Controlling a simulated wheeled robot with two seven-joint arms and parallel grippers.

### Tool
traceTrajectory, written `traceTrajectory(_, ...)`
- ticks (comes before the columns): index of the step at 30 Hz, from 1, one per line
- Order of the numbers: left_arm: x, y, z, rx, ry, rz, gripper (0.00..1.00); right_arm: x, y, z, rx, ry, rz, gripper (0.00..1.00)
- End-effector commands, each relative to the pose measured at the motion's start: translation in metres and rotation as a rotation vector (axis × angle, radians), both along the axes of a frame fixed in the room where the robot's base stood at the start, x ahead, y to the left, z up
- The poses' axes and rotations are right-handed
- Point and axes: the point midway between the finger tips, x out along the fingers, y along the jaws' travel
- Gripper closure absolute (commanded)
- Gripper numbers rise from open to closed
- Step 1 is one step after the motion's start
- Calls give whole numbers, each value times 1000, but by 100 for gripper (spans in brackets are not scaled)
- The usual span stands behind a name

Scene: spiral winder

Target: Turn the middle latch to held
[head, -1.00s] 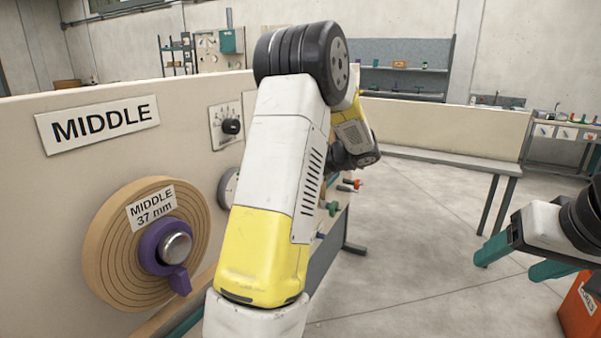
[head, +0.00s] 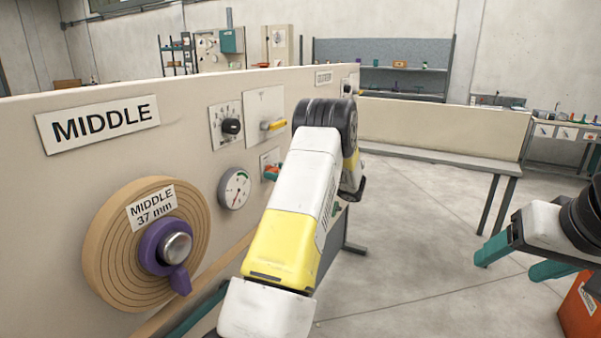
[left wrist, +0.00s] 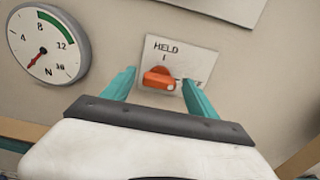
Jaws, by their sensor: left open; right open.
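The middle latch (left wrist: 158,78) is an orange-red knob on a white plate marked HELD at the top. Its bar lies roughly crosswise, with a white dot at its right end, near a second label that a finger partly hides. My left gripper (left wrist: 162,82) is open, one teal finger on each side of the knob; whether they touch it I cannot tell. In the head view the latch (head: 271,167) shows small beside my left arm, which hides most of the left gripper. My right gripper (head: 520,260) is open and empty, away at the right above the floor.
A round gauge (head: 234,189) sits left of the latch. A dial plate (head: 226,126) and a yellow-handled plate (head: 265,115) are above. A wooden spiral disc (head: 105,245) with a purple hub (head: 160,246) is nearer on the panel. An orange box (head: 580,310) stands at the lower right.

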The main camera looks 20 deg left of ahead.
Motion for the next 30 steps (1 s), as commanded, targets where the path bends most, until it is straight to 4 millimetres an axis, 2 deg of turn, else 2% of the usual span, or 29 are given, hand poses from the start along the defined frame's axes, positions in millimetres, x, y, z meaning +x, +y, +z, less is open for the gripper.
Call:
traceTrajectory(3,0,7,0,0,0,0,33,0,0,0,0,0,0,33)
traceTrajectory(11,0,7,0,0,0,0,35,0,0,0,0,0,0,33)
traceTrajectory(20,1,7,0,-1,-1,-1,94,0,0,0,0,0,0,33)
traceTrajectory(30,0,6,0,-5,-51,-1,95,0,0,0,0,0,0,33)
